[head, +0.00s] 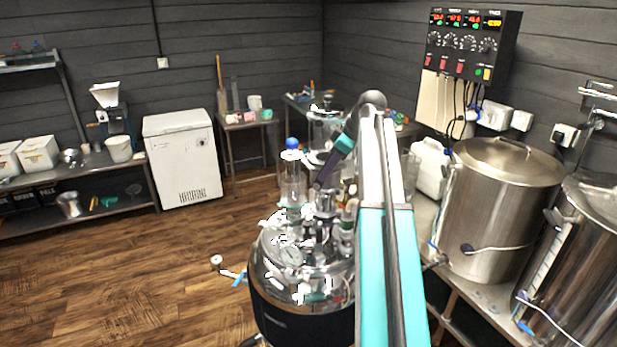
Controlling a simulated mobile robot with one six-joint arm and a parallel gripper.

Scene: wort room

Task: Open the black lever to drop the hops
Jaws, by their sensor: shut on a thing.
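The steel vessel (300,275) stands in the middle, with a gauge, fittings and clear upright cylinders on its lid. One clear sight-glass cylinder (292,180) has a blue knob on top. My teal and white arm reaches over the vessel and bends down from its elbow. My gripper (318,188) is at the fittings just right of that cylinder, small and dark in the picture. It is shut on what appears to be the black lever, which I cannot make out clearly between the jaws. Hops are not distinguishable.
Large steel kettles (497,205) stand on a bench at the right, below a control box (470,45). A white canister (430,168) is beside them. A white chest freezer (182,160) stands at the back left.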

